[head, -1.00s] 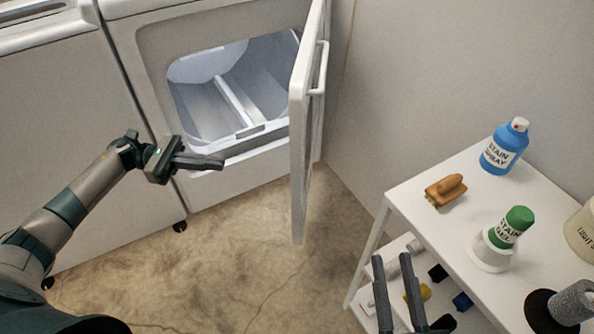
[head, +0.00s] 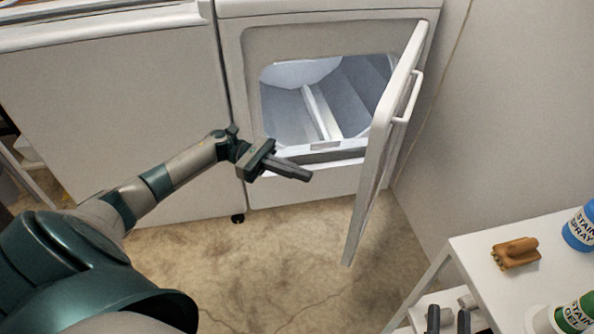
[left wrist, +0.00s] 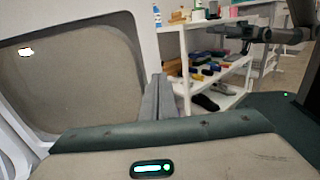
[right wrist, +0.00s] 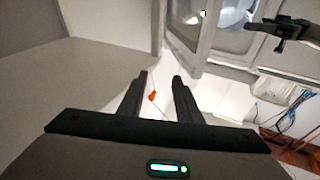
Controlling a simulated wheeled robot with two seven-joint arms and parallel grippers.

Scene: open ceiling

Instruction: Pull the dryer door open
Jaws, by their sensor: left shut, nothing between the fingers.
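The white dryer (head: 255,45) stands against the wall with its door (head: 378,165) swung wide open, roughly square to the front. The door's white bar handle (head: 408,105) is on its outer side, facing right. The door's inner panel (left wrist: 75,80) fills the left of the left wrist view. My right gripper (head: 448,320) is open and empty beside the shelf; its spread fingers show in the right wrist view (right wrist: 160,78).
Another white appliance (head: 110,110) stands left of the dryer. The floor (head: 270,270) before the dryer is clear.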

